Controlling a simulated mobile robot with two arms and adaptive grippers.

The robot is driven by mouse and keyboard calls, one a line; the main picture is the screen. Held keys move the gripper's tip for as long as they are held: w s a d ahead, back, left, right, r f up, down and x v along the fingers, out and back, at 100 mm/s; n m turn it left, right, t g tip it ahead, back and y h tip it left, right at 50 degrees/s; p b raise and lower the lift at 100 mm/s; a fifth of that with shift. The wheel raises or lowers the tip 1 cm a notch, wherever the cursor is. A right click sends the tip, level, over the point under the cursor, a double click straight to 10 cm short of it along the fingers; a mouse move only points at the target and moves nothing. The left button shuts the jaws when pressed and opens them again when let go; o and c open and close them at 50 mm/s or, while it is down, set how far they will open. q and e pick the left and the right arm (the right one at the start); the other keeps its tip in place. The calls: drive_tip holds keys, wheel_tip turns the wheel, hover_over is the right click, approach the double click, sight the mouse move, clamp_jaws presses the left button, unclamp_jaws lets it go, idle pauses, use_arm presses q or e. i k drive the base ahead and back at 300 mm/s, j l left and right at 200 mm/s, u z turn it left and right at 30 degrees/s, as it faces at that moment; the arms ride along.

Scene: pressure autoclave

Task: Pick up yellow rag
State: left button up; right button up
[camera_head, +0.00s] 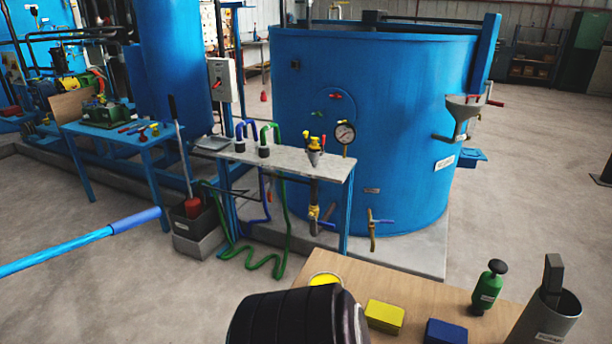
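The yellow rag (385,316) looks like a small folded block. It lies flat on the wooden table (425,294) at the bottom of the head view, right of centre. A similar blue folded piece (445,332) lies to its right, partly cut off by the lower edge. A dark rounded part, which seems to be mine, rises at the bottom centre just left of the yellow rag and hides part of the table. No gripper fingers can be made out in this view.
A green bottle (487,287) and a grey container (545,318) stand on the table's right side. A round yellow thing (325,280) is partly hidden. A blue bar (85,249) reaches in from the left. Beyond stand a metal-topped bench (280,157) and large blue tank (400,120).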

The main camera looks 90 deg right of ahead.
sight(381, 316)
drive_tip(key=z, duration=3.3)
drive_tip(key=u, duration=2.85)
drive_tip(key=z, duration=2.75)
